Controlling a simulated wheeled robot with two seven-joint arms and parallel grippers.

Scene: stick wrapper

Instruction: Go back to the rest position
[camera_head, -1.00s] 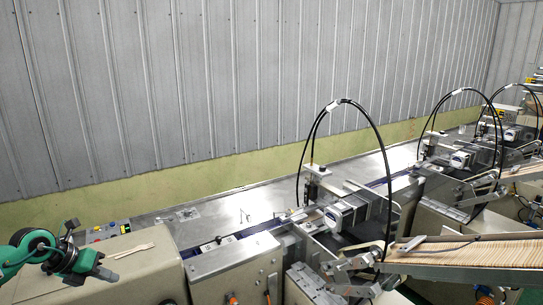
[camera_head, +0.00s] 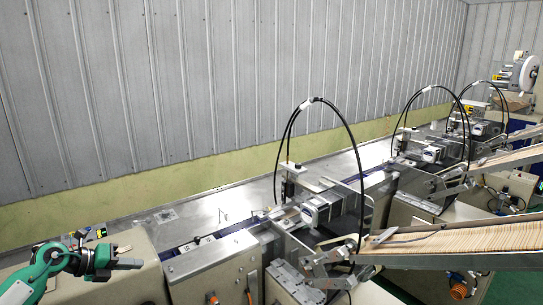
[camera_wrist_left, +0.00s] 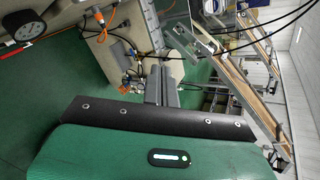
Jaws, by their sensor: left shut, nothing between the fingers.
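My left gripper (camera_head: 138,264) is green and dark grey, at the lower left of the head view. Its fingers are shut and empty, pointing right, over or in front of a beige machine cover (camera_head: 120,285). In the left wrist view the shut fingers (camera_wrist_left: 168,76) show beyond the green gripper body, with nothing between them. My right gripper is in neither view.
A wrapping line with black looped hoses (camera_head: 352,150) runs along the middle. A sloped chute (camera_head: 470,240) full of wooden sticks reaches in from the right. A grey ribbed wall (camera_head: 230,80) stands behind. The wrist view shows green floor (camera_wrist_left: 60,80) and an orange cable (camera_wrist_left: 102,20).

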